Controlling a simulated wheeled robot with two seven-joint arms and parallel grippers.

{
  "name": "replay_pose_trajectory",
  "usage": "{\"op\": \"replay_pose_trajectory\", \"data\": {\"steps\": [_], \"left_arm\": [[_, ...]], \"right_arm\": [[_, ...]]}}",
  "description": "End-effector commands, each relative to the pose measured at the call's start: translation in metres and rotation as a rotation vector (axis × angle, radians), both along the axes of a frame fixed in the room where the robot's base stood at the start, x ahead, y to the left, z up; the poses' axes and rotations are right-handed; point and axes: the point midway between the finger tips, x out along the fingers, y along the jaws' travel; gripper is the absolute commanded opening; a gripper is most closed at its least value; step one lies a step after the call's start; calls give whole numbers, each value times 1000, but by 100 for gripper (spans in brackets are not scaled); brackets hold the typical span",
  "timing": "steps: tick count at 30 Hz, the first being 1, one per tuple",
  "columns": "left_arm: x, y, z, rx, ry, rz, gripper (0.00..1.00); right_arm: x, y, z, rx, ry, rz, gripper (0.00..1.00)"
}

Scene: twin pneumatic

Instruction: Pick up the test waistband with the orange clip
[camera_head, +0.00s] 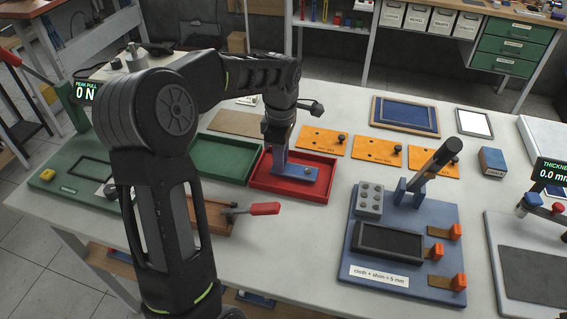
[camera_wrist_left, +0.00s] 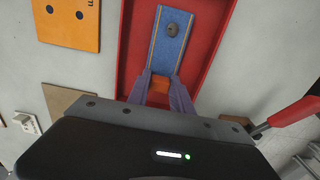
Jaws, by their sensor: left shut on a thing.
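The test waistband (camera_head: 303,171) is a blue strip with a dark round button near one end. It lies in the red tray (camera_head: 262,183) in the head view. In the left wrist view the waistband (camera_wrist_left: 168,48) stretches away from my fingers, and an orange clip (camera_wrist_left: 160,86) shows at its near end. My left gripper (camera_wrist_left: 163,80) is shut on the clip end of the waistband, with one finger on each side. In the head view my left gripper (camera_head: 277,150) is over the tray and hides the clip. I cannot tell whether the waistband is lifted.
A green tray (camera_head: 222,162) stands left of the red one. Several orange plates (camera_head: 320,141) lie behind it. A red-handled tool (camera_head: 262,209) is in front. A blue fixture board (camera_head: 405,205) with a raised lever stands to the right.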

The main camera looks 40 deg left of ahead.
Motion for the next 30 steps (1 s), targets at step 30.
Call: {"op": "replay_pose_trajectory", "data": {"steps": [30], "left_arm": [[0, 0, 90, 0, 0, -1, 0]], "right_arm": [[1, 0, -7, 2, -4, 1, 36]]}}
